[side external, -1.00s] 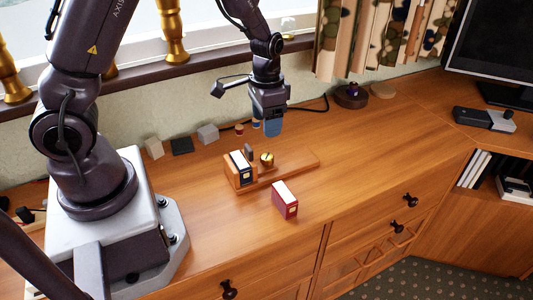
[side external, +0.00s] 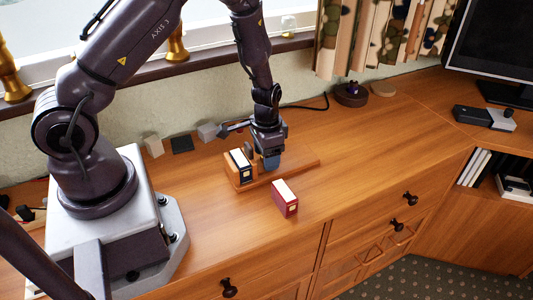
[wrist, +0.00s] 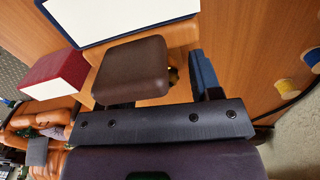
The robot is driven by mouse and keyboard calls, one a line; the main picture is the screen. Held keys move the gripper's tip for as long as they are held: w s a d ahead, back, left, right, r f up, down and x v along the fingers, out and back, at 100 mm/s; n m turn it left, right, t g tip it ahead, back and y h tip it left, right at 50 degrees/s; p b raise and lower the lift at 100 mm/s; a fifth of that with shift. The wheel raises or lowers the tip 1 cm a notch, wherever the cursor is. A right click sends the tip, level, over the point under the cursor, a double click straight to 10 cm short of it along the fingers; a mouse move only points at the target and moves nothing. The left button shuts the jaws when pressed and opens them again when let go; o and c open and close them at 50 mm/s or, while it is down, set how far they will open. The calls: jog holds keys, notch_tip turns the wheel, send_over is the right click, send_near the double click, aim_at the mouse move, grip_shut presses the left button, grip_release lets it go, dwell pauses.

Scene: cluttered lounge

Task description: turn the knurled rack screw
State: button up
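The wooden rack (side external: 295,167) lies on the desk and holds a dark book with white pages (side external: 240,164). A brown end plate (wrist: 130,70) stands beside this book (wrist: 120,18). The knurled rack screw is hidden by my gripper in the side view; a small brass bit of the screw (wrist: 173,76) shows past the plate in the wrist view. My gripper (side external: 271,164) points down at the screw. Its blue right finger (wrist: 204,74) shows apart from the brass; the other finger is mostly behind the plate. The fingers look spread, and contact is not visible.
A red book (side external: 285,198) stands on the desk just in front of the rack. Small blocks (side external: 181,145) and a cable lie along the back wall. The desk to the right of the rack is clear.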

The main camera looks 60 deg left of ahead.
jog(key=c, duration=0.8)
jog(key=shift+n, duration=2.9)
jog(key=o, duration=1)
jog(key=shift+c, duration=0.2)
notch_tip(320, 180, up, 13)
